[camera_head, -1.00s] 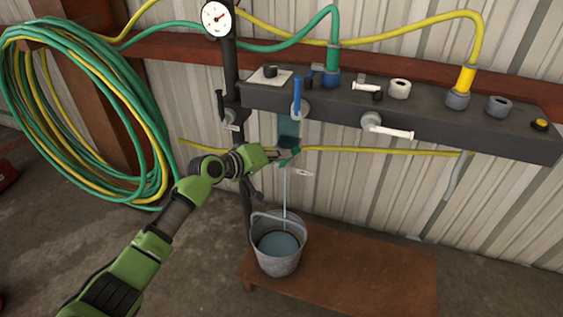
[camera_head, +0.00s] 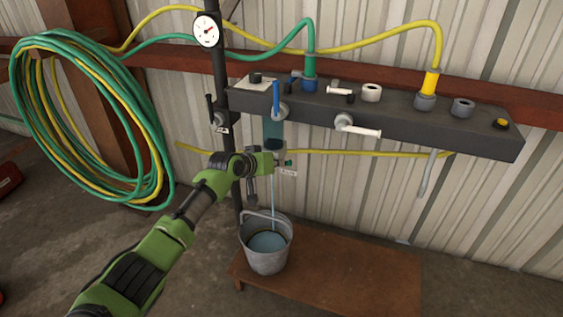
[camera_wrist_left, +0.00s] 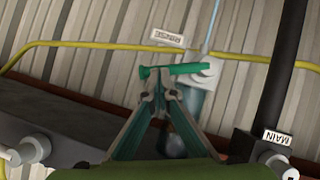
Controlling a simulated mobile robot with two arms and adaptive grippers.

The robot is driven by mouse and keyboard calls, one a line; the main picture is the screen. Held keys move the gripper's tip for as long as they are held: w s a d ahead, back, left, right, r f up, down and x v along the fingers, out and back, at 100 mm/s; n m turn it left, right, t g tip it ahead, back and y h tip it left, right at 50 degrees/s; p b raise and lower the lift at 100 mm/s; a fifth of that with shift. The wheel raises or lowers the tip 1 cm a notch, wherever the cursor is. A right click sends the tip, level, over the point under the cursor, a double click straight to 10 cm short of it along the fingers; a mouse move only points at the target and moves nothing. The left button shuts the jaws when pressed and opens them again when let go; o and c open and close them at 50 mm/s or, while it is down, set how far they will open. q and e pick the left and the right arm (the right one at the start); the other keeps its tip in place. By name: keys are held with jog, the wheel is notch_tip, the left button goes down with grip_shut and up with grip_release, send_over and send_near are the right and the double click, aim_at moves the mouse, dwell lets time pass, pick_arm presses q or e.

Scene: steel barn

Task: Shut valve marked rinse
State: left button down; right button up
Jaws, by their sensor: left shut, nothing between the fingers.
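The rinse valve has a green lever (camera_wrist_left: 175,70), which lies nearly level across the picture in the left wrist view, crosswise to the thin water stream. Its white tag (camera_wrist_left: 168,38) reads RINSE, upside down. My left gripper (camera_wrist_left: 160,88) is shut and empty, its fingertips at the lever; I cannot tell whether they touch. In the head view my left gripper (camera_head: 277,161) is beside the lever's green end (camera_head: 288,162), and partly hides the valve. Thin water (camera_head: 273,195) runs down into the metal bucket (camera_head: 268,256). My right gripper is not in view.
A dark manifold (camera_head: 430,125) with blue and white handles is above. A black pipe (camera_head: 226,90) tagged MAIN (camera_wrist_left: 278,137) stands left of the valve in the head view. A yellow hose (camera_head: 370,153) runs along the wall. The bucket stands on a wooden bench (camera_head: 340,275).

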pick_arm(q)
jog(key=shift+s+d+f, duration=0.1)
jog(key=shift+d+f, duration=0.25)
jog(key=shift+f, duration=0.25)
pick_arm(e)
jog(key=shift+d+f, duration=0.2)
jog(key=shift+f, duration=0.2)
pick_arm(q)
jog(key=shift+d+f, duration=0.1)
jog(key=shift+f, duration=0.15)
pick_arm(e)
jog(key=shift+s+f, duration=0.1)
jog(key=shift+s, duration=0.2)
pick_arm(q)
jog(key=shift+s, duration=0.1)
jog(key=v, duration=1.2)
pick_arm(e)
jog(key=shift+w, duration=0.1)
